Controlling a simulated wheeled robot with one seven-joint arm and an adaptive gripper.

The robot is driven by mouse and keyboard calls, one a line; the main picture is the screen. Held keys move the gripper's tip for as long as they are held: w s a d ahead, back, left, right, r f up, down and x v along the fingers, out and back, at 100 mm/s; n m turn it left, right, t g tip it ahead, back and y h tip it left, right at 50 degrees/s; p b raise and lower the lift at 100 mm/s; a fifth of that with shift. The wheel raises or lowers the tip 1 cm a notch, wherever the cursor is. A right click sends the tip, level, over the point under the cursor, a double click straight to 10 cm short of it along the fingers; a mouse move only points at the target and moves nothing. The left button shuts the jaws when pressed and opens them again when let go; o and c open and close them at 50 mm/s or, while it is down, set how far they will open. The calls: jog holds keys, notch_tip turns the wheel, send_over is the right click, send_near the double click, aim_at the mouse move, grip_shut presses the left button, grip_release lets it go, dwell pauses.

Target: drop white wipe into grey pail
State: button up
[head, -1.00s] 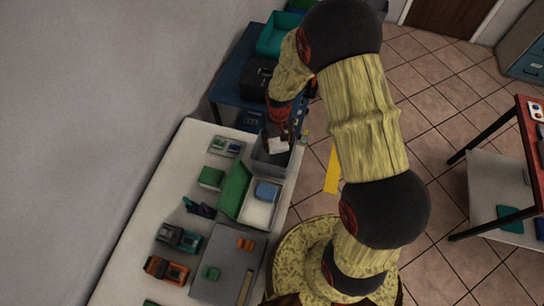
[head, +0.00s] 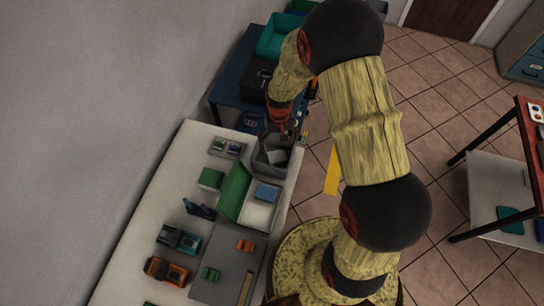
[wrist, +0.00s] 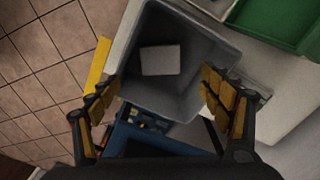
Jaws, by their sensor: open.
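The white wipe (wrist: 161,60) lies inside the grey pail (wrist: 216,48), seen in the wrist view as a flat pale square against the pail's inside. In the head view the wipe (head: 276,156) shows within the pail (head: 270,167) at the far end of the white table. My gripper (wrist: 158,100) is open and empty, its yellow-padded fingers spread apart over the pail's opening. In the head view my gripper (head: 283,134) is just above the pail, partly hiding its far rim.
Toy vehicles (head: 178,240) and a grey board (head: 225,268) lie nearer. A blue table (head: 229,87) with a teal bin (head: 272,41) stands beyond.

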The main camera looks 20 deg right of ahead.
notch_tip(320, 180, up, 12)
jog(key=shift+f, duration=0.2)
dwell(0.5)
jog(key=s+r+t+b, duration=0.2)
jog(key=s+r+b, duration=0.3)
jog(key=s, duration=0.5)
jog(key=s+r+t+b, duration=0.3)
jog(key=s+r+b, duration=0.3)
jog(key=s+r, duration=0.4)
jog(key=shift+s+r+n+t, duration=0.15)
jog(key=shift+s+n+t, duration=0.2)
jog(key=shift+s, duration=0.35)
